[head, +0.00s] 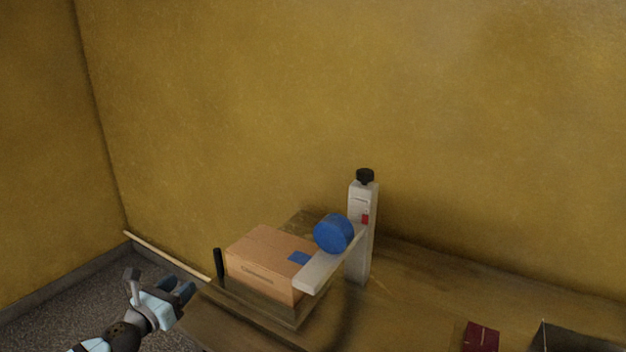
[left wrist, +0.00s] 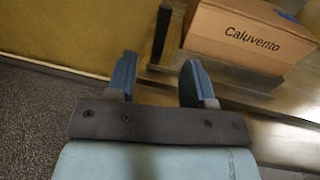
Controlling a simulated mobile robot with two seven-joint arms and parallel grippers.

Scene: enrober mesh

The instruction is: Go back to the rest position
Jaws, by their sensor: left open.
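My left gripper (head: 182,288) is open and empty. In the head view it is at the lower left, over the floor just off the table's left edge. In the left wrist view its two blue fingers (left wrist: 158,78) stand apart with nothing between them. A cardboard box (head: 262,268) lies to its right on a low tray or plate; it also shows in the left wrist view (left wrist: 235,38), where its print reads "Caluvento". My right gripper is in neither view.
A white stand (head: 361,225) with a black knob, a blue round part (head: 334,234) and an arm reaches over the box. A black upright post (head: 218,263) stands left of the box. A dark red packet (head: 481,337) and a dark tray (head: 541,337) are at the lower right.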

